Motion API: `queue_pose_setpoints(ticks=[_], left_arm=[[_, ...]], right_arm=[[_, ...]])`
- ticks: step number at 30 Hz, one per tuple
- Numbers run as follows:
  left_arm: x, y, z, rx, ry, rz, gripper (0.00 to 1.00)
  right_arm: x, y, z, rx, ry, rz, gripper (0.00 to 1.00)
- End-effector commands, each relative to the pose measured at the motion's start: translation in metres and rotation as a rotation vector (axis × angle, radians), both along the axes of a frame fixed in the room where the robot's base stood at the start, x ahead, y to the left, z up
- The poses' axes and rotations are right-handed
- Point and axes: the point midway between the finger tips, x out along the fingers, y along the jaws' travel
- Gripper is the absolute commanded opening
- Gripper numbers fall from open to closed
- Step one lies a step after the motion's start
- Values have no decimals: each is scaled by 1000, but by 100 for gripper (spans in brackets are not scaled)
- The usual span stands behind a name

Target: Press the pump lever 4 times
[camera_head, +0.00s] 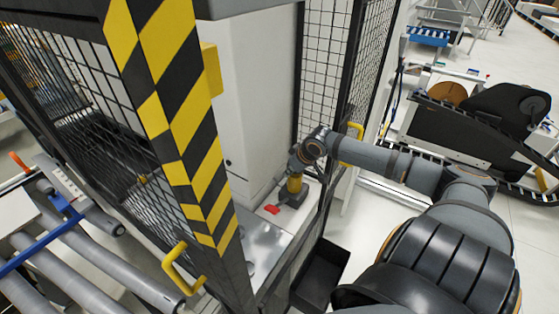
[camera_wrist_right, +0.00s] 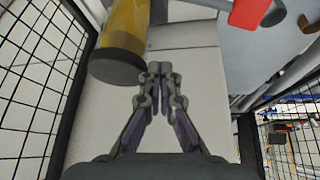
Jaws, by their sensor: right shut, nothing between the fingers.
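The pump shows in the head view as a small unit with a yellow cylinder (camera_head: 294,184) and a red lever end (camera_head: 271,209). It stands on the light ledge inside the caged machine. In the right wrist view, the yellow cylinder (camera_wrist_right: 127,30) with its dark end is at the upper left, and the red lever (camera_wrist_right: 249,12) is at the top right edge, partly cut off. My right gripper (camera_wrist_right: 160,72) is shut and empty, its fingertips apart from the lever. In the head view my right wrist is just above the pump. My left gripper is not in view.
A black-and-yellow striped post (camera_head: 178,120) stands in front of the pump, with black mesh panels (camera_head: 328,65) around the machine. A yellow handle (camera_head: 181,266) sticks out low at the front. A roller conveyor (camera_head: 85,255) is at left. An open black bin (camera_head: 320,274) lies below the ledge.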

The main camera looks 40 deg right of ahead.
Motion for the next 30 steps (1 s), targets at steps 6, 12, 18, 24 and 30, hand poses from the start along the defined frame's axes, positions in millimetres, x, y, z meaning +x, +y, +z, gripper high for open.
queue_pose_setpoints(ticks=[6,12,18,24,30], left_arm=[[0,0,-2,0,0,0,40],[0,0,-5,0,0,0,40],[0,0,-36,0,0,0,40],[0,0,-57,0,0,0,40],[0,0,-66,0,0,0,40]], right_arm=[[0,1,-2,2,0,0,0],[-2,7,-15,6,0,0,0],[-6,20,-47,0,0,1,0],[-10,33,-67,4,0,0,0],[-12,40,-78,1,1,0,0]])
